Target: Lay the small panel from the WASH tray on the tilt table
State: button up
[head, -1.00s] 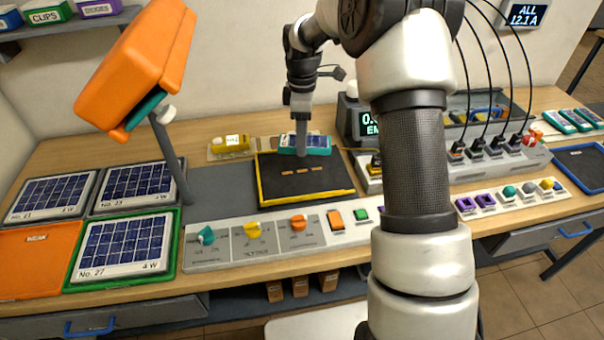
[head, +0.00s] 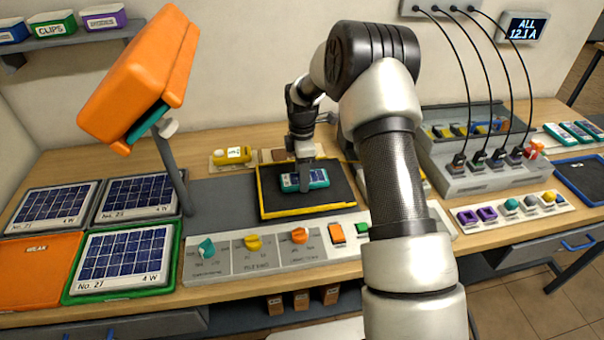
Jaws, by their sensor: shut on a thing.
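The small panel (head: 318,178), dark blue cells in a teal frame, is over the middle of the tilt table (head: 338,192). The tilt table is a black plate with a yellow rim. My gripper (head: 304,180) points down and is shut on the small panel, its fingers crossing the panel's middle. The panel looks level and very close to the plate; I cannot tell whether it touches. It hides the orange marks on the plate. No tray label reading WASH is legible.
A big orange lamp (head: 140,80) leans over the left side. Larger panels (head: 124,255) lie in trays there, beside an orange WEAK tray (head: 38,268). A knob strip (head: 225,262) runs along the front. A cabled charger (head: 480,180) stands right.

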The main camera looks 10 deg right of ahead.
jog(key=o, duration=1.2)
jog(key=shift+c, duration=0.2)
